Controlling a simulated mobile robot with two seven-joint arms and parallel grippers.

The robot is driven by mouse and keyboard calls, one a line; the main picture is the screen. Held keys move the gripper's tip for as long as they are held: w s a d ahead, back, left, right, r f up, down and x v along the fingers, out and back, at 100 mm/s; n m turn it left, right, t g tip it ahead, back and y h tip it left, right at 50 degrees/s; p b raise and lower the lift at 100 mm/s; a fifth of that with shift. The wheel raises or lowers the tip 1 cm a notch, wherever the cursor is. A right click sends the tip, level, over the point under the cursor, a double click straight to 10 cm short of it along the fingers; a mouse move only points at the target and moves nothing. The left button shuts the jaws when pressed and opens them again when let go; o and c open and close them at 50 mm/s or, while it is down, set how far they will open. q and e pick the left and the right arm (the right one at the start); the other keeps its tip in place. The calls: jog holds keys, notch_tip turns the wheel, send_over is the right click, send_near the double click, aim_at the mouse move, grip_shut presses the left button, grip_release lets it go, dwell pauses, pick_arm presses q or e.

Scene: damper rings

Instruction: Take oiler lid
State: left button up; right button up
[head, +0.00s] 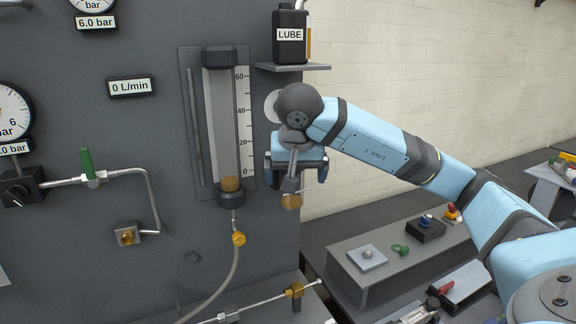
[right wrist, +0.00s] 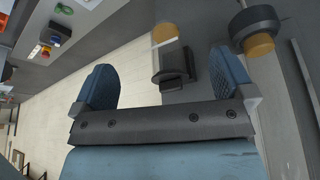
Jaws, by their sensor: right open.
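The oiler shows in the head view as a small body with an amber lower end (head: 291,201), just below my right gripper (head: 296,168). In the right wrist view its dark top part, which looks like the oiler lid (right wrist: 172,64), lies in front of the opening between my fingers, nearer the right finger. Its clear, amber-ended bowl (right wrist: 164,33) extends beyond it. My right gripper (right wrist: 160,70) is open and empty, with fingers apart on either side. Whether a finger touches the lid is unclear. In the head view the gripper hides the lid's top. My left gripper is out of view.
A flow tube (head: 224,125) is mounted on the grey panel left of my gripper. A shelf (head: 292,67) with a black LUBE bottle (head: 290,36) sits above. A grey bench (head: 370,282) with small parts stands lower right. Open room lies right of the panel.

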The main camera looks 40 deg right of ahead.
jog(key=w+d, duration=0.2)
jog(key=w+d+p, duration=0.1)
jog(key=w+d, duration=0.1)
jog(key=w, duration=0.1)
jog(key=w+d+p, duration=0.1)
jog(key=w+d, duration=0.1)
jog(key=w, duration=0.1)
jog(key=shift+w+d+r, duration=0.1)
jog(key=shift+d+r, duration=0.1)
jog(key=shift+d, duration=0.2)
jog(key=x, duration=0.3)
jog(key=shift+w+d+f+p, duration=0.2)
jog(key=shift+w+d+p, duration=0.05)
jog(key=shift+p, duration=0.15)
jog(key=c, duration=0.9)
